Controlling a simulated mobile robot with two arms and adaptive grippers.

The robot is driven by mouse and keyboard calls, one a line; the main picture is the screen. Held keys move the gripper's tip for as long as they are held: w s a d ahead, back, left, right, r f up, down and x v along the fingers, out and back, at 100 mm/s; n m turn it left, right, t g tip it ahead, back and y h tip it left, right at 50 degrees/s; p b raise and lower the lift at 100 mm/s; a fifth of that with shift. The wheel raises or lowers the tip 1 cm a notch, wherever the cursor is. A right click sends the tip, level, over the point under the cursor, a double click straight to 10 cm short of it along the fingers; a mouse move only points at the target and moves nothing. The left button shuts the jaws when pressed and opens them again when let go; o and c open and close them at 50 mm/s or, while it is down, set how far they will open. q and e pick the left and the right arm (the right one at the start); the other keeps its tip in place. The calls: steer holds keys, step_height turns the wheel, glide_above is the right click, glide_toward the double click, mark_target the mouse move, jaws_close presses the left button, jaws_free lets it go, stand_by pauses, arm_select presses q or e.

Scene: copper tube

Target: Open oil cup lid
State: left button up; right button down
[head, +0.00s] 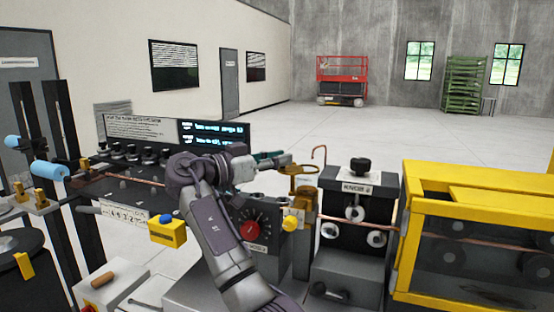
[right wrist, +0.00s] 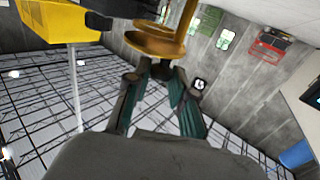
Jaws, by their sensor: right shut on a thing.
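The amber oil cup (head: 304,193) stands on the machine in the middle of the head view, with its round lid (head: 305,170) at the top. My right gripper (head: 288,159) reaches it from the left at lid height. In the right wrist view the fingertips of the gripper (right wrist: 158,72) close together at the edge of the amber lid (right wrist: 150,42), and the part between them is mostly hidden. I cannot tell how far the lid is tilted. My left gripper is not in view.
A roller unit (head: 350,212) with a black knob stands right of the cup, and a yellow guarded frame (head: 408,235) is further right.

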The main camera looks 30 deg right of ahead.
steer(key=c, duration=1)
jaws_free()
steer(key=shift+d, duration=0.15)
steer(key=shift+c, duration=0.2)
steer(key=a, duration=1.2)
steer(key=shift+s, duration=0.4)
